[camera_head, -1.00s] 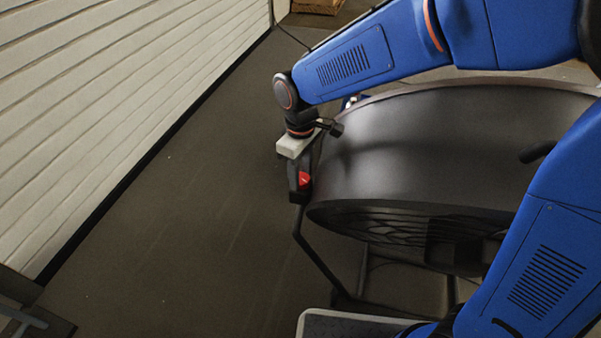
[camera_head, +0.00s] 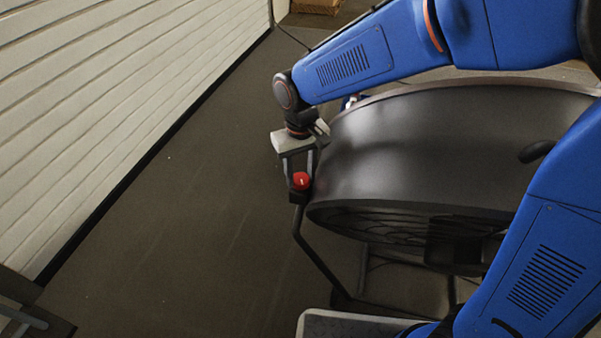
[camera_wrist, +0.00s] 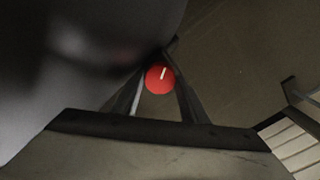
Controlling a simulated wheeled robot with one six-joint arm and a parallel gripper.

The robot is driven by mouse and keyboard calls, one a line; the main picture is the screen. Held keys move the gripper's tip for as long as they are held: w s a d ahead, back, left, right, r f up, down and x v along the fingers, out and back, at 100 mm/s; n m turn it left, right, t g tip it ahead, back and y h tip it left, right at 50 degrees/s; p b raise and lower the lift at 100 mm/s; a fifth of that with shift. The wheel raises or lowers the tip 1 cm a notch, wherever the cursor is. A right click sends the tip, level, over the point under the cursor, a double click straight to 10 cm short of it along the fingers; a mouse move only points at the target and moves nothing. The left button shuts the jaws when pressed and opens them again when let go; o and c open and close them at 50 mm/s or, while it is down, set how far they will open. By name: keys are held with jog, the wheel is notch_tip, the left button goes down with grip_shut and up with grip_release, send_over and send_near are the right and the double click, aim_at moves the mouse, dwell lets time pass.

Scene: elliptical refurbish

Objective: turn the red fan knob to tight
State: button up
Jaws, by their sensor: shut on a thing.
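The red fan knob (camera_head: 301,181) sits at the left side of the large dark drum fan (camera_head: 430,140), by the fan's black stand. My gripper (camera_head: 299,182) reaches down over the knob with its fingers on either side of it, shut on it. In the wrist view the round red knob (camera_wrist: 159,78) shows a white mark that points almost straight up, leaning slightly right. The gripper's two dark fingers (camera_wrist: 160,84) flank the knob in that view. The fan's drum fills the upper left of the wrist view.
A white slatted shutter wall (camera_head: 110,90) runs along the left. The dark floor (camera_head: 190,210) between wall and fan is clear. The fan's tubular stand (camera_head: 318,258) reaches down to the floor. A wooden crate (camera_head: 315,6) stands at the far back.

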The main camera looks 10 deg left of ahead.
dwell(0.3)
jog(key=o, duration=1.1)
jog(key=shift+n, duration=0.3)
